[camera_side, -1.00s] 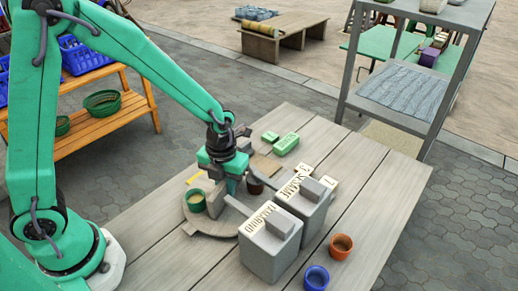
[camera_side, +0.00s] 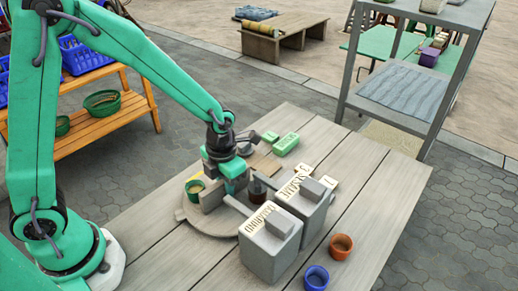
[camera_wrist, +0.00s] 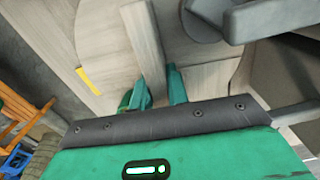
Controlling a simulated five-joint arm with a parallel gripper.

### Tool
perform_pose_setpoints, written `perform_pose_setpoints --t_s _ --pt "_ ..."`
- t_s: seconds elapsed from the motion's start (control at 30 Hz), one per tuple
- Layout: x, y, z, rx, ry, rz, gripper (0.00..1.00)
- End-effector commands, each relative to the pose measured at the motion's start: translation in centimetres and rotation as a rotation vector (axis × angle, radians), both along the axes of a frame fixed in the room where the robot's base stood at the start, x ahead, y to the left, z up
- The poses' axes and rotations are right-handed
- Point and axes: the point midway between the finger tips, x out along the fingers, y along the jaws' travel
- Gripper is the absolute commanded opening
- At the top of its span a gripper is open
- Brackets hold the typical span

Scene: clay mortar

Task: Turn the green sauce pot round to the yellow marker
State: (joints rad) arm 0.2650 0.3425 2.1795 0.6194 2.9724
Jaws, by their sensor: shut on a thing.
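The green sauce pot (camera_side: 194,188) stands at the left rim of the round wooden turntable (camera_side: 192,218) in the side view. The yellow marker strip (camera_wrist: 88,81) shows in the wrist view. My gripper (camera_side: 232,186) is low over the turntable, right of the green pot. Its fingers (camera_wrist: 160,88) are shut on an upright wooden bar (camera_wrist: 146,40) of the turntable, which also shows in the side view (camera_side: 211,196). A dark red pot (camera_side: 258,191) stands just right of the gripper.
Two grey dispensers (camera_side: 268,245) with lettered labels stand close to the turntable's right. An orange pot (camera_side: 341,246) and a blue pot (camera_side: 316,279) stand in front. Green blocks (camera_side: 286,144) lie behind. The front left planks are clear.

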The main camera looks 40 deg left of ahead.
Motion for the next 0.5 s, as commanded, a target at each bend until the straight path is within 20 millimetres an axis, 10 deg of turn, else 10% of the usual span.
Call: perform_pose_setpoints --t_s 0.47,0.5 --pt "-0.03 -0.04 0.19 0.000 0.000 -0.013 0.00" --pt "-0.03 -0.04 0.19 0.000 0.000 -0.013 0.20"
